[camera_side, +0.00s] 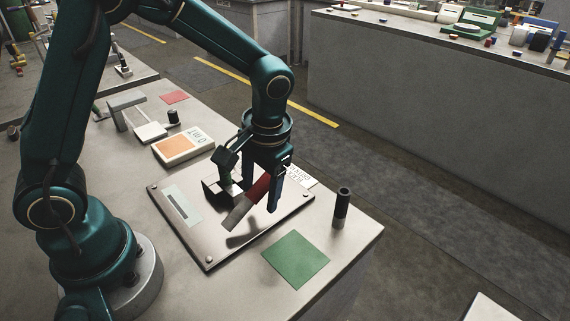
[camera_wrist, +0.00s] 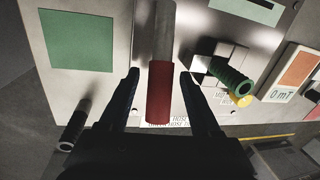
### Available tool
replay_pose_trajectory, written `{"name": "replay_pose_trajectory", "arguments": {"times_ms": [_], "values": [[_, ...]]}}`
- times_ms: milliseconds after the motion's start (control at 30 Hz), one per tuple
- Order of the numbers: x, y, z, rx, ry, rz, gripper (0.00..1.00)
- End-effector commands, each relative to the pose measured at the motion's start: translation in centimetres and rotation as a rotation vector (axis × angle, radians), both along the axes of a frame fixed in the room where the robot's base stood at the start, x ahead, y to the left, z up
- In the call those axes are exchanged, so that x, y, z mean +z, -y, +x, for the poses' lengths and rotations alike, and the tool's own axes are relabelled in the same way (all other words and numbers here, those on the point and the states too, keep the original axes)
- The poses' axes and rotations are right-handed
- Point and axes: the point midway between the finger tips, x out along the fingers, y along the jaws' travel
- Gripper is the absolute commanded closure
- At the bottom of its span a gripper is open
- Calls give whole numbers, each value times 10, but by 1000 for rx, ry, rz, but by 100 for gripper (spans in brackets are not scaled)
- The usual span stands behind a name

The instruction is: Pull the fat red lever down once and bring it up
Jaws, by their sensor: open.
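The fat lever has a grey shaft (camera_side: 238,214) and a red grip (camera_side: 259,187), and it slants up from a metal plate (camera_side: 209,258). In the wrist view the red grip (camera_wrist: 160,95) lies between the two fingers of my gripper (camera_wrist: 159,76), with a visible gap on each side. In the side view my gripper (camera_side: 261,196) points down over the grip, and its fingers partly hide it. My gripper is open and holds nothing.
Beside the lever a grey block (camera_wrist: 211,67) carries a ribbed green knob (camera_wrist: 235,84). A meter with an orange panel (camera_side: 180,146), a green square (camera_side: 296,259) and a dark upright cylinder (camera_side: 341,209) are nearby. The table's front right is mostly clear.

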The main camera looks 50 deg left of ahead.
Motion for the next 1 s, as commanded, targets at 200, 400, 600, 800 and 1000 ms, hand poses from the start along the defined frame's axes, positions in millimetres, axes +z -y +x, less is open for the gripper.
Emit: {"name": "replay_pose_trajectory", "arguments": {"times_ms": [200, 400, 600, 800, 1000], "values": [[0, 0, 0, 0, 0, 0, 86], [0, 0, 0, 0, 0, 0, 100], [1, 0, 0, 0, 0, 0, 100], [1, 0, 0, 0, 0, 0, 100], [1, 0, 0, 0, 0, -1, 100]]}}
